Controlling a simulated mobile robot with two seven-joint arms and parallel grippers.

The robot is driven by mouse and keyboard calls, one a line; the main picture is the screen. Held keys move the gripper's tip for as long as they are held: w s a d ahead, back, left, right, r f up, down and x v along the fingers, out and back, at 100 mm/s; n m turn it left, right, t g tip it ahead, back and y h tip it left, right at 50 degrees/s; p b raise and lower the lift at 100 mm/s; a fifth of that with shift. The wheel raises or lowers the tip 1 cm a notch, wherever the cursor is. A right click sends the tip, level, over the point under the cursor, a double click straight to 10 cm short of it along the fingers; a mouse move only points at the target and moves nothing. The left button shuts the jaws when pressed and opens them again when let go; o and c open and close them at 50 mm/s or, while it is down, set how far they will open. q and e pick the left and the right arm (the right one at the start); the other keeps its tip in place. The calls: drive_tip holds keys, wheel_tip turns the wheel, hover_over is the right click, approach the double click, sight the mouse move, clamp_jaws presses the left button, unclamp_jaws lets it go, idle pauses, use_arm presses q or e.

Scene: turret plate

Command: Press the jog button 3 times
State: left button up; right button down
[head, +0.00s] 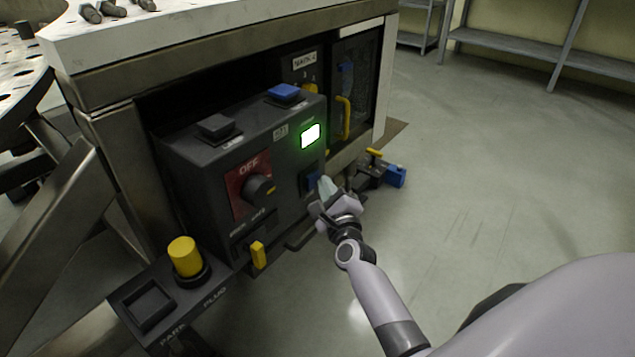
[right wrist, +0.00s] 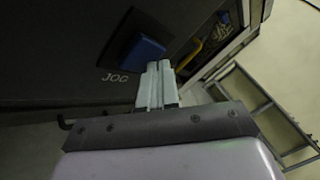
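The jog button is a blue square button (right wrist: 142,50) on the dark front panel, with the label JOG (right wrist: 115,77) beside it in the right wrist view. In the head view the blue button (head: 312,179) sits low at the right of the control box (head: 200,165), partly hidden by my right gripper. My right gripper (head: 324,186) has its fingers together and empty. In the right wrist view its fingertips (right wrist: 158,67) are close to the button's lower right; I cannot tell whether they touch it. My left gripper is not in view.
The box also bears a red OFF plate with a black knob (head: 257,188), a lit green indicator (head: 311,136), and a black (head: 216,127) and a blue button (head: 285,93) on top. A yellow plug (head: 185,257) stands at the lower left.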

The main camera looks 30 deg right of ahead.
drive_tip(key=shift+p+v, duration=0.35)
drive_tip(key=shift+v, duration=0.65)
drive_tip(key=shift+s, duration=0.1)
drive_tip(key=s, duration=0.1)
drive_tip(key=s+d, duration=0.1)
drive_tip(key=s, duration=0.1)
drive_tip(key=s+d+p, duration=0.1)
drive_tip(key=shift+s+r, duration=0.15)
drive_tip(key=shift+s, duration=0.05)
idle(0.4)
